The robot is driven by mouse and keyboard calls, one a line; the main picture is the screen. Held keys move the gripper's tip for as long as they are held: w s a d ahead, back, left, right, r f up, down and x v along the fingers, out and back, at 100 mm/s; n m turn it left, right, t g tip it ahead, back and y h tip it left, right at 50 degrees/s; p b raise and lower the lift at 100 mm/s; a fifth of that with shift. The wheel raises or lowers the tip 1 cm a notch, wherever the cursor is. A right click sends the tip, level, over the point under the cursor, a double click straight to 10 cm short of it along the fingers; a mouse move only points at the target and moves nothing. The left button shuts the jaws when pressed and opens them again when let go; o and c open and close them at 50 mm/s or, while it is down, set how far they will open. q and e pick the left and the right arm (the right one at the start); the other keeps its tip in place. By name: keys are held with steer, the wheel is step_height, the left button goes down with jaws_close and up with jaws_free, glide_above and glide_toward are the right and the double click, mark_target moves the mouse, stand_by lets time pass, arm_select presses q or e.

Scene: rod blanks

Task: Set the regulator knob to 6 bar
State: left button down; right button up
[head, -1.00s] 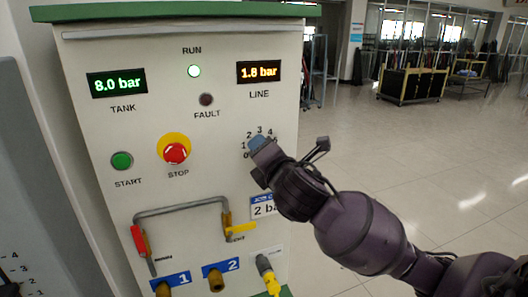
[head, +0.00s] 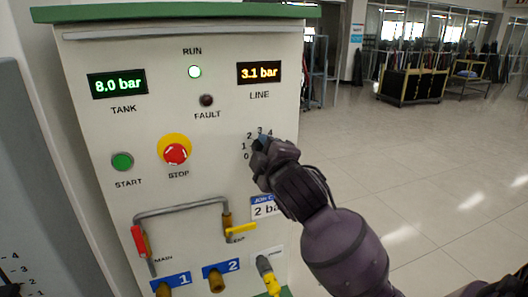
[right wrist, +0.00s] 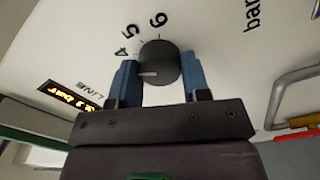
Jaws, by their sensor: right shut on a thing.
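The regulator knob (right wrist: 160,58) is a dark round knob with a white pointer mark, on the front of the pale cabinet (head: 120,215). My right gripper (head: 262,143) is shut on it, with one blue finger on each side in the right wrist view. There the pointer aims left, past the 4 on the side away from 5 and 6; the left finger hides the scale it aims at. In the head view the gripper hides the knob and part of its scale. The LINE display (head: 259,72) reads 3.1 bar. My left gripper is not in view.
The TANK display (head: 117,84) reads 8.0 bar. A red stop button (head: 176,154), green start button (head: 122,162) and a pipe (head: 180,208) with red and yellow handles are nearby. A partly hidden card (head: 263,207) shows "2 ba". Open floor lies to the right.

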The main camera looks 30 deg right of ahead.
steer(key=shift+d+r+m, duration=0.1)
steer(key=shift+m, duration=8.2)
steer(key=o, duration=0.9)
steer(key=shift+s, duration=0.1)
